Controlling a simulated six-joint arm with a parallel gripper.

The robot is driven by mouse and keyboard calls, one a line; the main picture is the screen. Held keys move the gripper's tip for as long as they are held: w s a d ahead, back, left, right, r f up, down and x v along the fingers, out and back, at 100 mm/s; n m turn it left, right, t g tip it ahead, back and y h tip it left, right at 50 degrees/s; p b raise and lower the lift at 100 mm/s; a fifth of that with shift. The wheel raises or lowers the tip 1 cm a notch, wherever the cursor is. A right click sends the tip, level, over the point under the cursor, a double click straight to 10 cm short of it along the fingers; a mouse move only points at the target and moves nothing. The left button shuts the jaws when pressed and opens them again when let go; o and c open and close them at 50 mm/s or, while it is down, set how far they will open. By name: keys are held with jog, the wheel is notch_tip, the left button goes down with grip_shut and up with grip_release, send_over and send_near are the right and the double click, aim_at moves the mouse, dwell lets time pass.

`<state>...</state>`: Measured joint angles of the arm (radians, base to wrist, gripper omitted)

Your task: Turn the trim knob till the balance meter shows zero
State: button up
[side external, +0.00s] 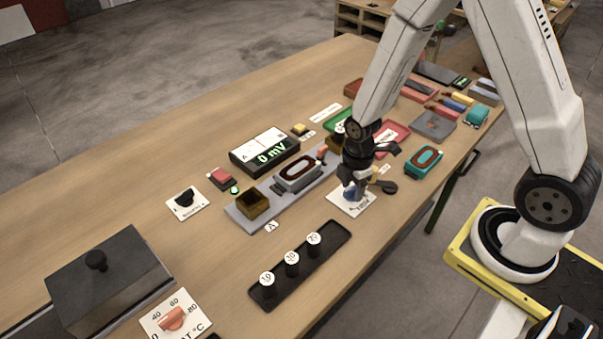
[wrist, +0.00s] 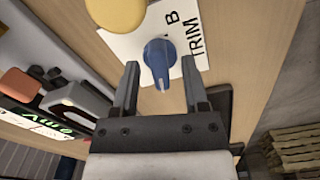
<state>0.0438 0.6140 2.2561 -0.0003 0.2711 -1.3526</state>
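The blue trim knob (wrist: 159,58) stands on a white card marked TRIM and B (wrist: 188,62). In the side view the card (side external: 352,208) lies near the table's front edge, with the knob (side external: 350,193) partly under my gripper. My gripper (wrist: 160,72) is open, its two fingers apart with the knob's near end between them; I cannot tell whether either finger touches it. In the side view my gripper (side external: 366,183) is over the card.
A grey plate with a coil assembly (side external: 297,173) and a brass box (side external: 253,203) lies left of my gripper. A black tray (side external: 330,240) holds numbered weights. A teal coil part (side external: 424,162) sits to the right. A lidded grey box (side external: 108,275) stands front left.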

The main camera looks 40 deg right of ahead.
aim_at(353, 188)
jog(key=shift+r, duration=0.15)
jog(key=shift+r, duration=3.8)
jog(key=s+a+r+m+t, duration=0.1)
jog(key=s+r+m, duration=0.3)
jog(key=m, duration=1.1)
jog(key=shift+s+a+r+t, duration=0.2)
jog(key=shift+r+t, duration=0.4)
jog(key=shift+t, duration=0.2)
